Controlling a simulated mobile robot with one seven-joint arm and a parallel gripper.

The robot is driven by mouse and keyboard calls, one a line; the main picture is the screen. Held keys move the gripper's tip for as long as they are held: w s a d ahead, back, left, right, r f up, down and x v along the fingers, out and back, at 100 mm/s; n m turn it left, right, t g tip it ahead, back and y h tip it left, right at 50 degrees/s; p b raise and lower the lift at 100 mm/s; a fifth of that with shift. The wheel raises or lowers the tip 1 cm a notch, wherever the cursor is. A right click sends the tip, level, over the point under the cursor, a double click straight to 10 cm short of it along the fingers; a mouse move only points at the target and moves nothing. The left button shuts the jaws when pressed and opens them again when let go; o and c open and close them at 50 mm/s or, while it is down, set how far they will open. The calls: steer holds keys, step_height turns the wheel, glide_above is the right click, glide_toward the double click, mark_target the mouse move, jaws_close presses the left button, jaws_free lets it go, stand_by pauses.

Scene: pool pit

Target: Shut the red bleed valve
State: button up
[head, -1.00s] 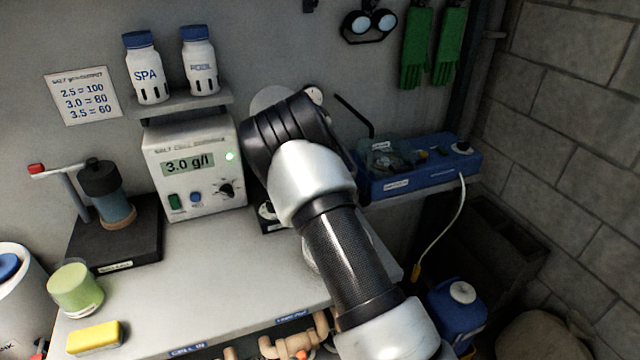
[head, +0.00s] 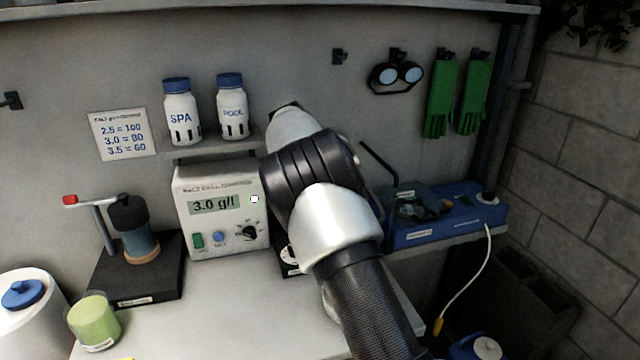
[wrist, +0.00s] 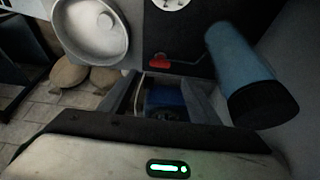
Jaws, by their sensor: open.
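In the wrist view a small red piece (wrist: 172,62), seemingly the bleed valve, shows on a dark panel (wrist: 195,38) just beyond my fingers. Its exact setting is too small to tell. A blue cylinder with a black end (wrist: 243,75) lies to its right. My gripper (wrist: 165,88) is open, with nothing held between its fingers; a dark blue shape shows behind the gap. In the head view my arm hides the gripper and whatever is before it. A red-tipped lever (head: 70,199) stands at the left, beside a blue-bodied canister (head: 139,245) with a black top.
A white control box (head: 220,235) reads 3.0 g/l, under a shelf with SPA (head: 182,118) and POOL (head: 232,112) bottles. A green cup (head: 94,325) stands front left. A blue tray (head: 455,225) sits right of my arm. A pale round dish (wrist: 92,30) is left in the wrist view.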

steer(key=v, duration=0.8)
steer(key=shift+p, duration=0.45)
steer(key=s+d+r+n+t+y+p, duration=0.1)
steer(key=s+d+r+n+y+p, duration=0.2)
steer(key=s+r, duration=0.45)
steer(key=s+d+r+n+t+y, duration=0.1)
steer(key=s+d+r+n, duration=0.2)
steer(key=s+d+r, duration=0.35)
steer(key=s+a+n+t+p, duration=0.1)
steer(key=s+n, duration=0.4)
steer(key=s, duration=0.7)
steer(key=s+a+f+n+t+p, duration=0.1)
steer(key=s+n, duration=0.4)
steer(key=s, duration=0.8)
steer(key=shift+a+f+t+p, duration=0.15)
steer(key=shift+f+t+p, duration=0.2)
steer(key=shift+p, duration=0.45)
steer(key=shift+s, duration=0.1)
